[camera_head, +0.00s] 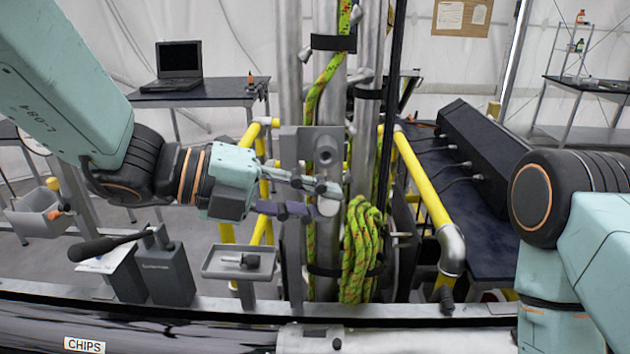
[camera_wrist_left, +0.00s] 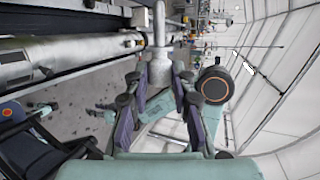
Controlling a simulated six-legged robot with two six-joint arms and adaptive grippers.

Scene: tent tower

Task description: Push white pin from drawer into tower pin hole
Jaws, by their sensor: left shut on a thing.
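My left gripper (camera_head: 322,199) reaches in from the left, in front of the metal tower (camera_head: 295,100). It is shut on the white pin (camera_head: 327,207), whose pale rounded end shows between the fingertips. In the left wrist view the pin (camera_wrist_left: 159,72) sits between the two fingers of the left gripper (camera_wrist_left: 160,84), its narrower end pointing away. A grey block with a round hole (camera_head: 324,153) is on the tower, just above the gripper. I cannot tell whether the pin touches the tower. My right arm shows at the right; its gripper is out of view.
A coiled green rope (camera_head: 362,250) hangs on the tower right of the gripper. A small grey tray (camera_head: 213,263) with a dark object stands below. A black-handled lever (camera_head: 108,243) is at lower left. Yellow rails (camera_head: 420,180) flank the tower.

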